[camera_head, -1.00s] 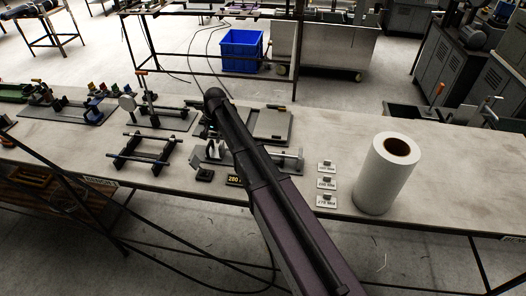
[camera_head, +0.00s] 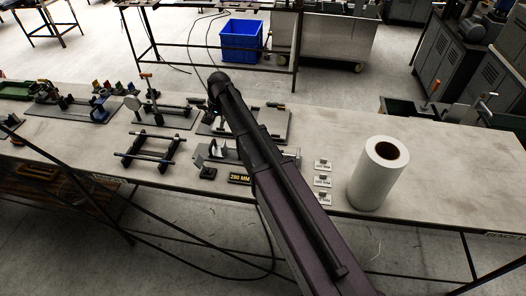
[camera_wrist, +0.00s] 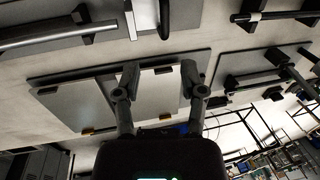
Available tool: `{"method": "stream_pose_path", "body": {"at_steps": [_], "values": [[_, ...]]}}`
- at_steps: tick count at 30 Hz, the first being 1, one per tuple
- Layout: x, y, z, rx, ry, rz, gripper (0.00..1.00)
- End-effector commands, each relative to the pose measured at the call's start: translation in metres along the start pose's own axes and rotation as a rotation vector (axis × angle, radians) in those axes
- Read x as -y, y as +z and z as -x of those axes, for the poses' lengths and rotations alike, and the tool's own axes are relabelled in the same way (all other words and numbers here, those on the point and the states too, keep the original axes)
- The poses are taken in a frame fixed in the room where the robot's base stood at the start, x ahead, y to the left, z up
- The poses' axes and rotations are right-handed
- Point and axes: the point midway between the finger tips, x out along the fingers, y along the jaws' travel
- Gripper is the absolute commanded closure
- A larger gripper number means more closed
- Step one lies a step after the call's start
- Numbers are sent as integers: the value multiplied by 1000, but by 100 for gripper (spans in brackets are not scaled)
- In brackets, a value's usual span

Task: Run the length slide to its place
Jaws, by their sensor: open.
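The length-stop fixture (camera_head: 222,153), a grey base with upright blocks, stands near the middle of the bench in the head view. A black sign (camera_head: 240,179) reading 280 MM stands at its front. My arm crosses the fixture and hides part of it, so I cannot clearly pick out the length slide. In the wrist view, my gripper (camera_wrist: 158,77) is open and empty, its two fingers apart over a grey plate (camera_wrist: 151,98). A metal bar (camera_wrist: 45,36) with a dark block (camera_wrist: 81,14) shows at the upper left, apart from the fingers.
A white roll (camera_head: 370,180) stands on the bench (camera_head: 450,180) at the right. Several small labelled cards (camera_head: 322,181) lie left of it. A rod frame (camera_head: 150,148) stands left of the fixture. The bench right of the roll is clear.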

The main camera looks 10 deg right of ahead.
Motion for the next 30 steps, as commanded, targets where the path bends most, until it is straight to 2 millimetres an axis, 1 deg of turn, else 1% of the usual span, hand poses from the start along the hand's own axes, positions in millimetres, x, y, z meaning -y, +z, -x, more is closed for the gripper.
{"method": "stream_pose_path", "body": {"at_steps": [1, 3, 13, 15, 20, 30], "values": [[1, 0, 9, 0, 0, 0, 47], [0, 0, 14, 0, 0, 0, 47], [0, 0, 36, 0, 0, 0, 47], [-12, 5, 29, -1, 6, 8, 47], [-30, 12, 26, -3, 17, 28, 47], [-73, 31, 21, -6, 44, 76, 47]]}}
